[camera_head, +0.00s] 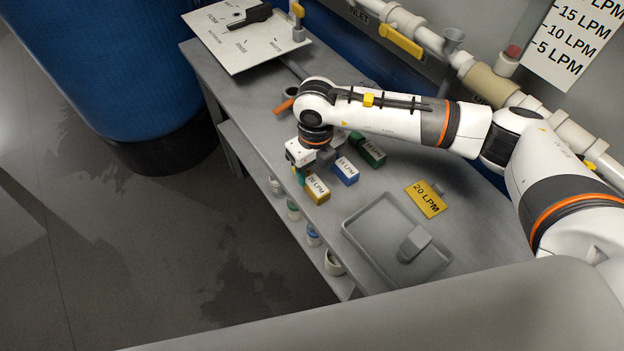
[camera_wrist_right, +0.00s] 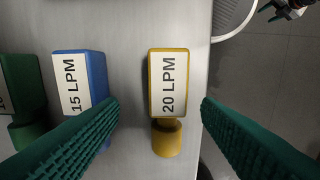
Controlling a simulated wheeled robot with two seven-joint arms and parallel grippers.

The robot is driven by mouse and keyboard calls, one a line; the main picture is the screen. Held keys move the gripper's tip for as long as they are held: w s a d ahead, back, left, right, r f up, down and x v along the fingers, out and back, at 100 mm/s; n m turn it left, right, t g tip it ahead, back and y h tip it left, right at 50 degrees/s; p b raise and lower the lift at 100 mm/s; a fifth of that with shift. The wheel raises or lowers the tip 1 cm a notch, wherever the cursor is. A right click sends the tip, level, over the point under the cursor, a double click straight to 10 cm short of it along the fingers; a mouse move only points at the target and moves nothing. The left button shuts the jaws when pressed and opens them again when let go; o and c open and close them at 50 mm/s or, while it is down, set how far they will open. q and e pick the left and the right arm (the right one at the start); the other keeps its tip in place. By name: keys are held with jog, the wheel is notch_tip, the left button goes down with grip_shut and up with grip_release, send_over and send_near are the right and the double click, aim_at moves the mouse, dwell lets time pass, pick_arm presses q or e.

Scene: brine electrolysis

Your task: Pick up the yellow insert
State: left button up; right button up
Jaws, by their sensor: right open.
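The yellow insert (camera_head: 318,193) is a small block labelled 20 LPM and lies on the grey bench close to its front edge. In the right wrist view the yellow insert (camera_wrist_right: 168,85) shows its label and a round yellow end (camera_wrist_right: 167,138) toward the bottom. My right gripper (camera_head: 303,175) is just beside it in the head view. In the wrist view the green fingers of my right gripper (camera_wrist_right: 160,112) are apart, one on each side of the insert, with gaps and nothing held.
A blue insert (camera_head: 346,172) labelled 15 LPM and a green insert (camera_head: 370,151) stand close by. A yellow 20 LPM card (camera_head: 426,199) and a grey tray (camera_head: 352,231) lie to the right. Pipes with a yellow-handled valve (camera_head: 400,42) run behind the bench.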

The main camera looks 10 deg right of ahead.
aim_at(312, 180)
jog(key=f, duration=0.1)
jog(key=a+f+p, duration=0.1)
jog(key=f, duration=0.1)
jog(key=shift+f, duration=0.3)
jog(key=shift+d+f, duration=0.1)
jog(key=shift+f, duration=0.3)
pick_arm(q)
jog(key=shift+w+d+r, duration=0.3)
jog(key=shift+w+r, duration=0.2)
jog(key=shift+r, duration=0.2)
pick_arm(e)
jog(key=c, duration=1.1)
